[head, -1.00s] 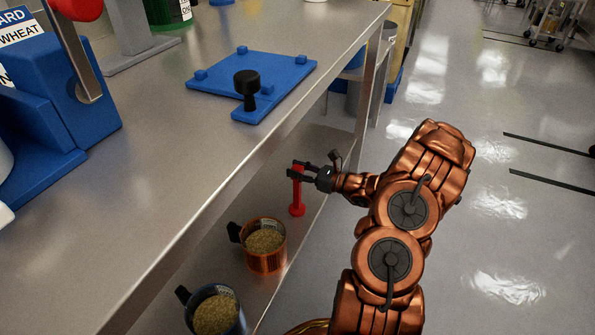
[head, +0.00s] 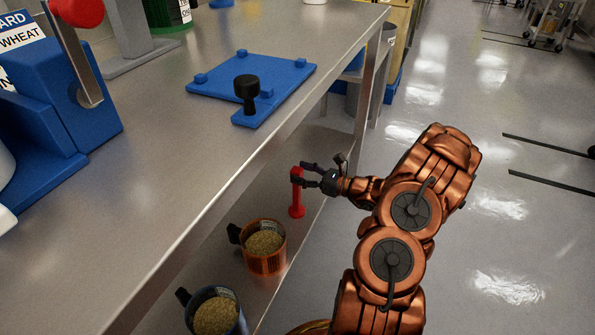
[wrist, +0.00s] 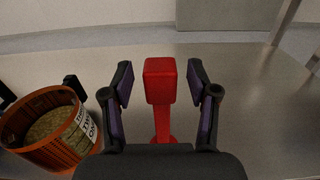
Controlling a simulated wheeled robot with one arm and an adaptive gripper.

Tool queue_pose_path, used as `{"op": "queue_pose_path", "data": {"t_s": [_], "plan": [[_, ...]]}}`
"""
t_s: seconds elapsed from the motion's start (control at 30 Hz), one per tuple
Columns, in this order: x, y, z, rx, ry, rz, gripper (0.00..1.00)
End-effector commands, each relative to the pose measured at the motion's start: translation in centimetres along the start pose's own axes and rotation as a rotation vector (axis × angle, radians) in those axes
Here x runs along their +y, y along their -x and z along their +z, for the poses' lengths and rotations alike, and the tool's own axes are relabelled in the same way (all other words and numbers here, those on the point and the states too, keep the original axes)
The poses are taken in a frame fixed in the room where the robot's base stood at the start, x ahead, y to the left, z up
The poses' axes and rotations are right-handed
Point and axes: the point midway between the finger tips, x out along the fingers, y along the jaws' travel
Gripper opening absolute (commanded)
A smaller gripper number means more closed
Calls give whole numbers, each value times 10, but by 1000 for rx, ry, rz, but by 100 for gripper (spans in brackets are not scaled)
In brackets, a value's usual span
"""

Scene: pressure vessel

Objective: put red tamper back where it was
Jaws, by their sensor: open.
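The red tamper (head: 297,194) stands upright on the lower shelf of the steel table, behind the copper cup in the head view. In the wrist view the tamper (wrist: 162,92) is centred between my two fingers, with a visible gap on each side. My gripper (head: 307,174) is open at the tamper's upper part, its fingers spread around it. In the wrist view my gripper (wrist: 161,88) shows both fingers apart and not pressing on the tamper.
A copper cup of grain (head: 264,247) and a dark blue cup of grain (head: 215,312) stand on the lower shelf. The tabletop (head: 180,150) overhangs the shelf and carries a blue plate (head: 262,78) with a black knob. Open floor lies to the right.

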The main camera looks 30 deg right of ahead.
Motion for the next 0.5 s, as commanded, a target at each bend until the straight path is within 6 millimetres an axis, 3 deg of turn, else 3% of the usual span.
{"op": "queue_pose_path", "data": {"t_s": [0.3, 0.5], "plan": [[-2, 63, 4, -1, 2, -5, 59], [-1, 91, 2, -1, 2, -4, 59]]}}
